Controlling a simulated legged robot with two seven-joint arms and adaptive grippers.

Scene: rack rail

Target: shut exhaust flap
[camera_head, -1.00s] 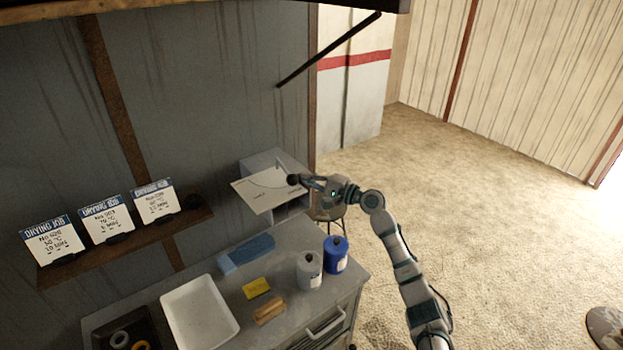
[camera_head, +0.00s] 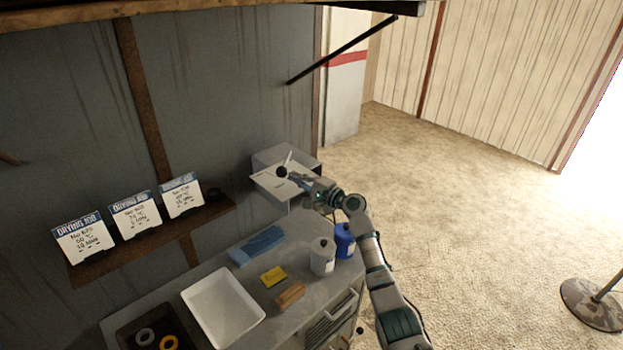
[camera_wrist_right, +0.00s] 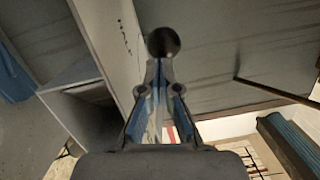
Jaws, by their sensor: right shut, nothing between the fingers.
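The exhaust flap is a pale panel (camera_head: 272,183) on the front of a grey box (camera_head: 268,157) at the bench's far end. In the right wrist view the flap (camera_wrist_right: 108,40) stands out from the box at an angle, and the dark box opening (camera_wrist_right: 92,105) shows beside it. A black ball knob (camera_head: 281,171) is by the flap; it also shows in the wrist view (camera_wrist_right: 163,42), just beyond my fingertips. My right gripper (camera_head: 297,179) is shut and empty, close to the knob and flap. I cannot tell whether they touch. My left gripper is out of view.
The bench holds a white tray (camera_head: 258,318), blue cloth (camera_head: 257,246), yellow pad (camera_head: 273,277), wooden block (camera_head: 290,295), grey bottle (camera_head: 322,257) and blue bottle (camera_head: 345,240). A shelf (camera_head: 150,242) with cards is on the wall. Open floor (camera_head: 470,190) lies right.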

